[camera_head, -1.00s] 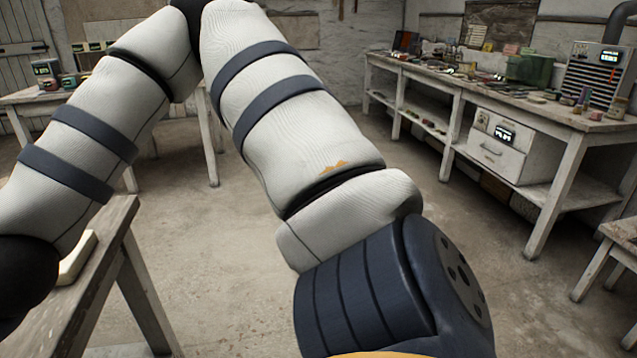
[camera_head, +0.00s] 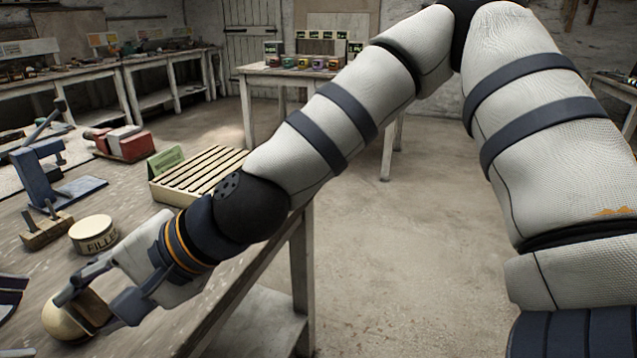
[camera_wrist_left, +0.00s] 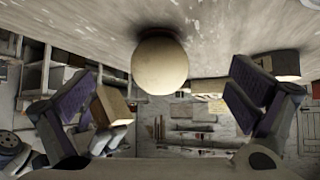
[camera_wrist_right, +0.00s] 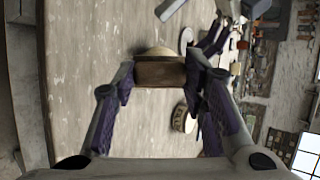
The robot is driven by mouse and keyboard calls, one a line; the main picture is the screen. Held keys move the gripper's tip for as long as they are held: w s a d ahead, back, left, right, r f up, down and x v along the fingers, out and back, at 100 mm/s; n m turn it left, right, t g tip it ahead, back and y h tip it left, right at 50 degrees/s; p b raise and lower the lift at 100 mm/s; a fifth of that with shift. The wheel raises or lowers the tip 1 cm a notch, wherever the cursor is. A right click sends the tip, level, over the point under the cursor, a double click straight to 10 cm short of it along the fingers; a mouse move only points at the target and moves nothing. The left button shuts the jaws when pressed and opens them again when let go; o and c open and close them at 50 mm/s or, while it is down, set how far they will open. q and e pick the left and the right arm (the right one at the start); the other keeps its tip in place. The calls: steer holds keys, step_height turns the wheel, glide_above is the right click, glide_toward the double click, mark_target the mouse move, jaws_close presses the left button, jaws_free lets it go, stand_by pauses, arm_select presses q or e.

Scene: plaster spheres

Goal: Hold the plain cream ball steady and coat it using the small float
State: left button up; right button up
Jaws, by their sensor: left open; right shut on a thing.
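My right gripper (camera_head: 95,300) is shut on the small float, a brown block (camera_wrist_right: 160,74), directly in front of the ball (camera_wrist_right: 158,51) in the right wrist view. I cannot tell whether float and ball touch. My left gripper (camera_wrist_left: 168,98) is open, its fingers either side of the ball in its view and apart from it. Only a dark part shows at the head view's left edge.
A filler tin (camera_head: 93,232) stands behind the ball. Past it are a wooden tool (camera_head: 46,230), a blue clamp-like stand (camera_head: 50,175), a slatted rack (camera_head: 200,172) and a red-and-grey item (camera_head: 122,143). The floor right of the table is clear.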

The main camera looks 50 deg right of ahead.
arm_select(q)
steer(key=shift+v, duration=1.55)
steer(key=v, duration=1.2)
